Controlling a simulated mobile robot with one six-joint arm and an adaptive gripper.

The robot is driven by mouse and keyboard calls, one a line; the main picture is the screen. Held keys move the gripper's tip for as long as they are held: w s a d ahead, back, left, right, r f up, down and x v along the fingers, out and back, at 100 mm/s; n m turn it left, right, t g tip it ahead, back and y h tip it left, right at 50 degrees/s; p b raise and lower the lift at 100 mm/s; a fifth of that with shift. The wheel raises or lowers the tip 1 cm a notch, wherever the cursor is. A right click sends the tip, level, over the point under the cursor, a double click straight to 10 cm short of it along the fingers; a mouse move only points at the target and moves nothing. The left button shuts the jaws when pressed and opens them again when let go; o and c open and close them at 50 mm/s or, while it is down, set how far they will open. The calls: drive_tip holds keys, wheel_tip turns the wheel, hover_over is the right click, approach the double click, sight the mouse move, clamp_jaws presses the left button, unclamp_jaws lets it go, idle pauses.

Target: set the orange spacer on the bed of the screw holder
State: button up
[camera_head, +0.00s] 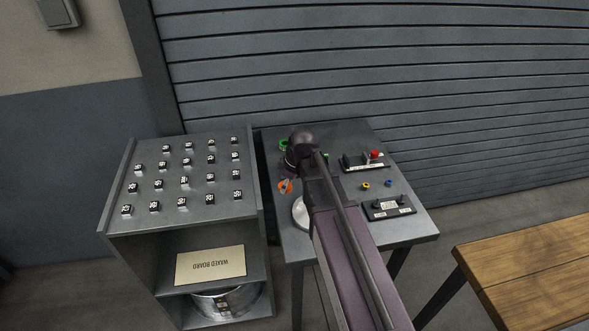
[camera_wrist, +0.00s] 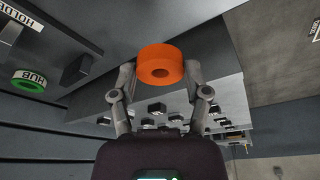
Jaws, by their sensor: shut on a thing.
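My gripper (camera_wrist: 160,84) is shut on the orange spacer (camera_wrist: 160,62), a thick ring with a centre hole, held between its two fingertips. In the head view the spacer (camera_head: 285,187) shows at the left part of the grey table (camera_head: 345,133), beside my arm; its height above the table is unclear. Two dark fixtures stand on the table's right side: a rear one (camera_head: 351,164) with a red piece on it, and a front one (camera_head: 376,213) with pale labels. I cannot tell which is the screw holder. A label partly reading "HOLDE" shows in the wrist view's upper left.
A green ring (camera_head: 284,145) lies at the table's back left, by a "HUB" label in the wrist view. Small yellow (camera_head: 366,185) and blue (camera_head: 389,183) pieces lie between the fixtures. A grey cabinet (camera_head: 245,209) with several small black blocks stands left. My arm hides the table's middle.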

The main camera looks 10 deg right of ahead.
drive_tip(key=shift+w, duration=0.1)
drive_tip(key=w+d, duration=0.2)
drive_tip(key=w, duration=0.2)
drive_tip(key=w+d+f+b, duration=0.1)
drive_tip(key=w, duration=0.4)
drive_tip(key=w+d, duration=0.2)
drive_tip(key=w, duration=0.2)
drive_tip(key=shift+w+d+f, duration=0.2)
drive_tip(key=shift+w+d, duration=0.05)
drive_tip(key=shift+d, duration=0.05)
drive_tip(key=shift+w+d, duration=0.2)
drive_tip(key=shift+w, duration=0.35)
wheel_tip(320, 180, down, 4)
drive_tip(key=b, duration=0.4)
drive_tip(key=shift+r, duration=0.15)
drive_tip(key=o, duration=1)
drive_tip(key=shift+c, duration=0.2)
drive_tip(key=shift+r, duration=0.1)
